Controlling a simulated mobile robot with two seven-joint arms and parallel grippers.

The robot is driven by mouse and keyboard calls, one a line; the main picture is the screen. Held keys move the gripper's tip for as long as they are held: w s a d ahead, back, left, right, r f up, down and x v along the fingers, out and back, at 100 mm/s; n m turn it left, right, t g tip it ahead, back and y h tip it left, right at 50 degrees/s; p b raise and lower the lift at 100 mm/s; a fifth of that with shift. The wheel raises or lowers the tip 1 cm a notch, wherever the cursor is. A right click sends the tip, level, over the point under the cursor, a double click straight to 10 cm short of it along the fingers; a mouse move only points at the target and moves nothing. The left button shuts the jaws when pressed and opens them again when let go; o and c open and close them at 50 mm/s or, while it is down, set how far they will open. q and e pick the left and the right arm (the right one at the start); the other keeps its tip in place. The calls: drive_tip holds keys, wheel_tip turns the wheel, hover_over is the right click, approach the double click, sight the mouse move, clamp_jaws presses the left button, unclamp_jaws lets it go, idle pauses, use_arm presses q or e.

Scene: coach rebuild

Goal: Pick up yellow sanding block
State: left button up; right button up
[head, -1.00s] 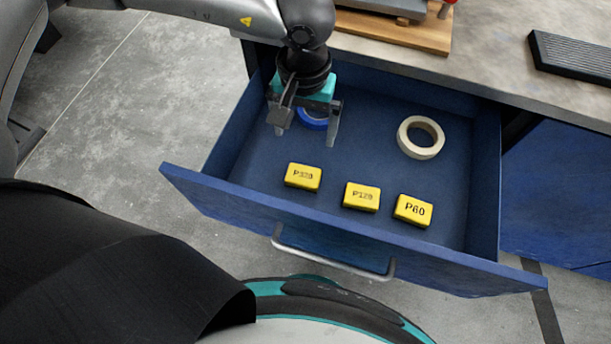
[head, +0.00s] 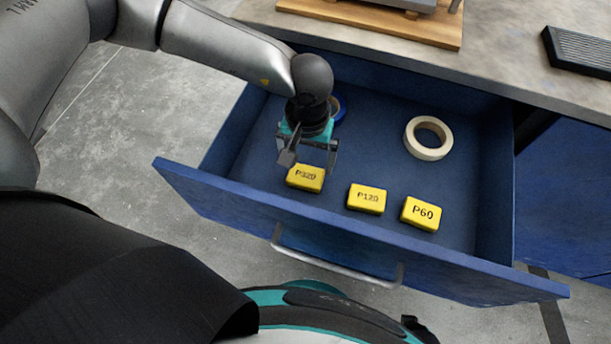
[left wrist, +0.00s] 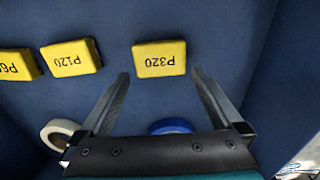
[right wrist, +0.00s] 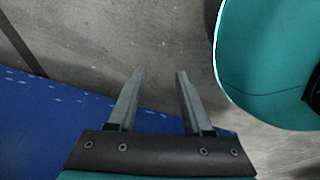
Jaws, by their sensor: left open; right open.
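Three yellow sanding blocks lie in a row in the open blue drawer: P320 (head: 305,178), P120 (head: 367,198) and P60 (head: 421,213). My left gripper (head: 306,168) is open above the P320 block and partly covers its far edge in the head view. In the left wrist view, the P320 block (left wrist: 160,58) sits just beyond and between the open fingertips (left wrist: 160,75), with nothing held. The P120 block (left wrist: 71,58) and part of the P60 block (left wrist: 18,64) lie to its left. My right gripper (right wrist: 155,75) is open and empty over the floor, outside the drawer.
The drawer's front wall (head: 340,233) stands close in front of the blocks. A cream tape roll (head: 428,138) lies at the drawer's right, and a blue tape roll (left wrist: 172,126) lies behind my left gripper. The worktop (head: 490,62) overhangs the back.

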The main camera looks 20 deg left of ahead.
use_arm(q)
drive_tip(key=shift+w+f+b, duration=0.1)
drive_tip(key=shift+f+b, duration=0.45)
drive_tip(key=shift+f, duration=1.25)
use_arm(e)
drive_tip(key=shift+w+a+r, duration=0.2)
drive_tip(key=shift+w+a, duration=0.25)
drive_tip(key=shift+w, duration=0.1)
drive_tip(key=shift+w+a+r, duration=0.15)
drive_tip(key=shift+w+a, duration=0.3)
drive_tip(key=shift+w, duration=0.1)
use_arm(q)
drive_tip(key=c, duration=1)
drive_tip(key=shift+r, duration=0.2)
drive_tip(key=shift+r, duration=0.2)
wheel_tip(320, 180, up, 9)
drive_tip(key=p, duration=0.3)
wheel_tip(320, 180, up, 10)
drive_tip(key=p, duration=0.2)
hover_over(307, 170)
drive_tip(key=shift+r, duration=0.15)
use_arm(e)
drive_tip(key=s+d+r, duration=0.1)
drive_tip(key=s, duration=0.6)
drive_tip(key=shift+d+r+g, duration=0.15)
drive_tip(key=shift+d+g, duration=0.15)
